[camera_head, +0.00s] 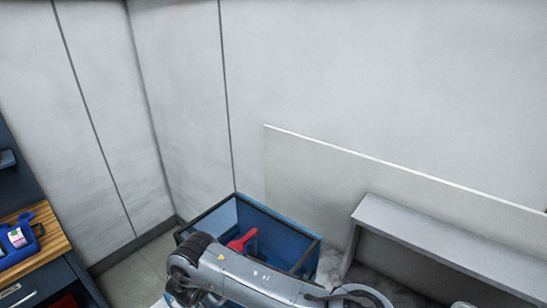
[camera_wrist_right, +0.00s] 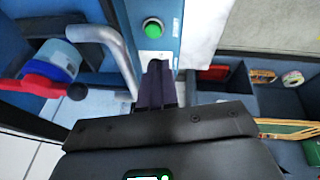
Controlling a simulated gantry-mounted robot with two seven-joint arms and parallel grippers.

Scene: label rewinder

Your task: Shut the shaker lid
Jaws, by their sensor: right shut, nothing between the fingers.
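A blue open-topped box (camera_head: 285,228) with a dark rim, possibly the shaker, stands against the wall in the head view. A red handle-like part (camera_head: 242,241) shows inside it. I cannot make out a lid for certain. In the right wrist view my right gripper (camera_wrist_right: 158,82) has its dark fingers together, with nothing between them. The fingertips are close to a blue panel (camera_wrist_right: 152,12) with a green button (camera_wrist_right: 152,28). A bent grey metal bar (camera_wrist_right: 113,45) is just left of the fingers. My left gripper is not in view.
A red-and-blue part (camera_wrist_right: 50,75) is at the left in the wrist view. Bins with small items (camera_wrist_right: 262,76) are at the right. In the head view a grey bench (camera_head: 440,240) stands right of the box and a wooden-topped cabinet (camera_head: 45,240) at the left.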

